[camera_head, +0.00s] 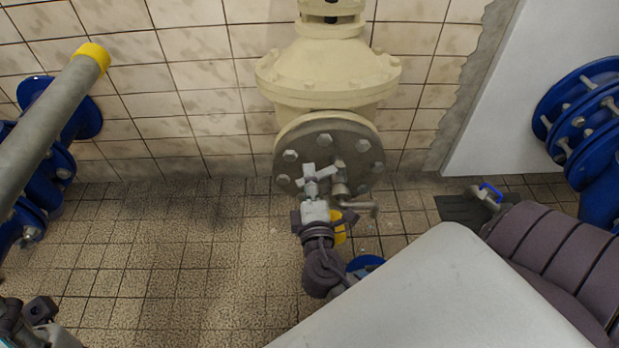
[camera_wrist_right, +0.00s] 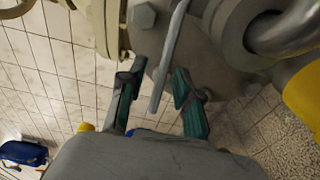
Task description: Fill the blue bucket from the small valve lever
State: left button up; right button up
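A small valve with a grey metal lever (camera_wrist_right: 168,62) sits on the bolted grey flange (camera_head: 335,146) of a cream valve body. My right gripper (camera_head: 312,182) is in front of this flange. In the wrist view its teal-padded fingers (camera_wrist_right: 158,95) are apart, with the lever's end between their tips; contact cannot be told. A blue rounded thing (camera_head: 366,263), perhaps the blue bucket, shows below my right gripper, mostly hidden by my arm. Part of what looks like my left gripper (camera_head: 38,312) shows at the lower left; its fingers are unclear.
A yellow-marked fitting (camera_head: 340,226) is right behind my right gripper. A grey pipe with a yellow end (camera_head: 92,56) slants in at left. Blue flanged pipes (camera_head: 590,115) stand at right, near a blue-handled small valve (camera_head: 490,192). The tiled floor (camera_head: 170,255) at left is clear.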

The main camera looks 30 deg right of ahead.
jog(key=v, duration=1.2)
jog(key=shift+w+f, duration=0.1)
